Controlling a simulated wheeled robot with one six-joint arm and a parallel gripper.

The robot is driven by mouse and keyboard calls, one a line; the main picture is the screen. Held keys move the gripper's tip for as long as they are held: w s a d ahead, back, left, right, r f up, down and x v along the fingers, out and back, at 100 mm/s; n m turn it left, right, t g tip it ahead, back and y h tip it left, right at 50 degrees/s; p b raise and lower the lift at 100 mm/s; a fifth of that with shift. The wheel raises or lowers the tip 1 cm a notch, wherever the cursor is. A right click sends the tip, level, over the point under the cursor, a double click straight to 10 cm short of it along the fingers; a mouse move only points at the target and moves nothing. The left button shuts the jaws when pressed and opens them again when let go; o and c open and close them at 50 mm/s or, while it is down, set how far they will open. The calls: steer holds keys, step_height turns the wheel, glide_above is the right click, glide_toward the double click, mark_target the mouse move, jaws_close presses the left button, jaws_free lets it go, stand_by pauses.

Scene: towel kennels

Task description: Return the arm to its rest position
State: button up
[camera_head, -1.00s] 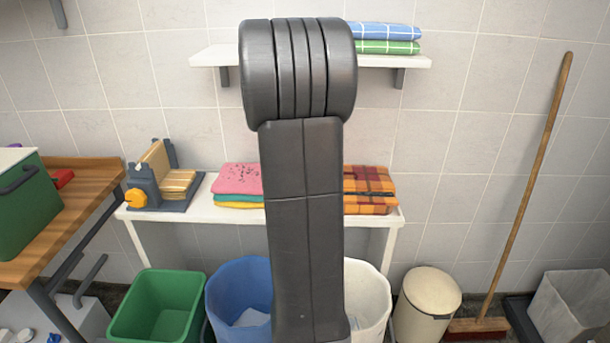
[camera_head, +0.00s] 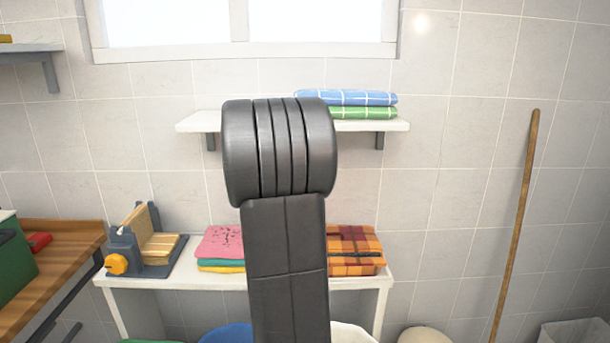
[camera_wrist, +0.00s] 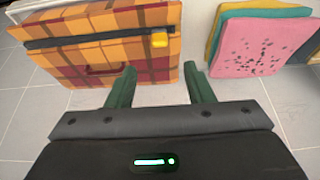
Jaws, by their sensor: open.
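My gripper (camera_wrist: 160,88) shows in the wrist view with its two green fingers apart and nothing between them. In the head view my arm stands upright in the middle and covers part of the white table; the gripper itself is not seen there. The pink towel (camera_head: 220,243) and the plaid bundle (camera_head: 355,250) lie on the white table (camera_head: 205,282) on either side of the arm.
A wall shelf (camera_head: 365,126) holds blue and green checked towels (camera_head: 345,98). A grey device with a yellow knob (camera_head: 145,243) stands at the table's left. A wooden bench (camera_head: 55,260) is further left. A broom handle (camera_head: 518,220) leans at right. Bin tops show below.

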steer(key=x, duration=1)
steer(key=shift+d+f, duration=0.1)
steer(key=shift+f, duration=0.2)
steer(key=shift+d, duration=0.25)
steer(key=shift+r, duration=0.1)
steer(key=shift+r+p, duration=0.1)
steer(key=shift+p, duration=0.25)
